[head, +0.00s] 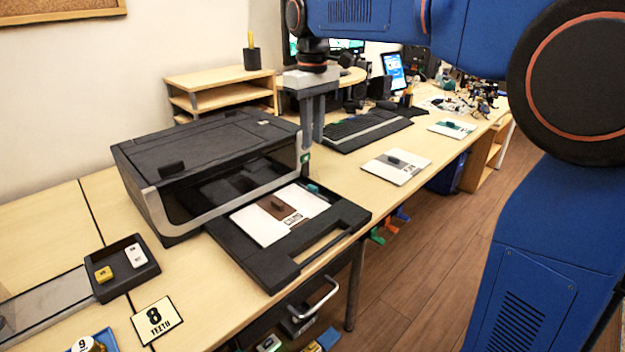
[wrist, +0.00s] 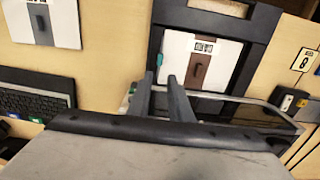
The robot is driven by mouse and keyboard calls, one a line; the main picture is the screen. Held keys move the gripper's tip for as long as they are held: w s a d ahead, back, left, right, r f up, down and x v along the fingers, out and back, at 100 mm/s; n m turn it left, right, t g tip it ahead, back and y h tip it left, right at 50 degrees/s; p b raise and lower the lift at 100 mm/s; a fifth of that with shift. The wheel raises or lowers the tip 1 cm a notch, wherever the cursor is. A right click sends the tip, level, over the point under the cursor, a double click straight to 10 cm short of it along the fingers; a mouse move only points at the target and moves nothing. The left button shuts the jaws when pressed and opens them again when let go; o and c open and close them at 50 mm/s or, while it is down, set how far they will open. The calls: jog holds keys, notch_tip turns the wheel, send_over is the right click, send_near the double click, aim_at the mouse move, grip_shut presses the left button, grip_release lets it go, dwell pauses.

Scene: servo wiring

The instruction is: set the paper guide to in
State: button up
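The printer (head: 205,165) stands on the desk with its dark front tray (head: 255,270) pulled out. A white sheet (head: 262,228) with a brown patch and a dark raised block lies in the tray; it also shows in the wrist view (wrist: 175,58). A small teal tab, which looks like the paper guide (head: 313,188), sits at the sheet's edge, and in the wrist view it is at the sheet's left edge (wrist: 160,60). My gripper (head: 312,162) points down beside the printer's right front corner. Its fingers (wrist: 161,82) are apart with nothing seen between them, near the teal tab.
A keyboard (head: 365,130) and a white card with a grey block (head: 396,166) lie to the right. A small black tray (head: 124,270) with yellow and white pieces and a card marked 8 (head: 157,320) are at left. A drawer with a handle (head: 318,300) is below.

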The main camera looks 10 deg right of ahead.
aim_at(313, 186)
notch_tip(313, 186, down, 13)
jog(key=shift+f, duration=0.1)
dwell(0.4)
